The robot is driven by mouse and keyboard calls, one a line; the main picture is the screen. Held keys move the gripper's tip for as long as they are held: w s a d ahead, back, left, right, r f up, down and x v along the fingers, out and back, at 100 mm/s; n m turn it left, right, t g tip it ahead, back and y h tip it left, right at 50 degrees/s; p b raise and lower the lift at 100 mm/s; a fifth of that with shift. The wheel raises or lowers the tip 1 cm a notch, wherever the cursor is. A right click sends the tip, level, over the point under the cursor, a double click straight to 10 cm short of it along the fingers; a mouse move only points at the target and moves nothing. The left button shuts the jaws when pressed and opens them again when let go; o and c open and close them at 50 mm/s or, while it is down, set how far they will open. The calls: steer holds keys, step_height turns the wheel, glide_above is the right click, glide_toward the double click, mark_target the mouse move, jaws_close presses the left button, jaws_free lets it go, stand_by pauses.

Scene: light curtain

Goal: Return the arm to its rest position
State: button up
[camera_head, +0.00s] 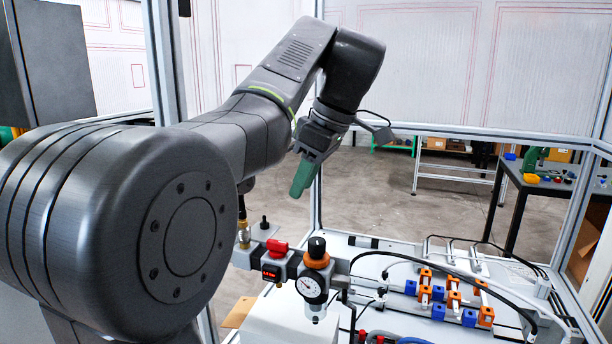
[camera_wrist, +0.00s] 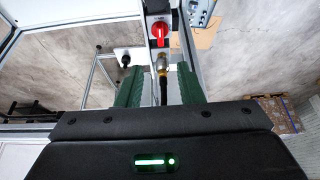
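My arm reaches from the left across the head view and bends down at the wrist. My gripper (camera_head: 303,178) hangs there with its green fingers pointing down, above the pneumatic unit and clear of it. In the wrist view the two green fingers of my gripper (camera_wrist: 160,82) stand apart with a gap between them. A brass fitting (camera_wrist: 162,62) with a black hose shows through this gap, beyond the fingers. I see nothing held.
A red valve knob (camera_head: 277,247), a pressure gauge (camera_head: 311,287) and a brass fitting (camera_head: 243,234) stand below my gripper. Blue and orange connectors (camera_head: 440,294) sit on the white bench at the right. Metal frame posts (camera_head: 316,200) and wall panels surround the cell.

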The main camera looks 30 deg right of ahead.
mark_target(277, 241)
steer(key=shift+s+r, duration=0.1)
steer(key=shift+r, duration=0.15)
stand_by(0.4)
steer(key=x, duration=1.4)
steer(key=shift+d, duration=0.1)
steer(key=shift+r, duration=0.15)
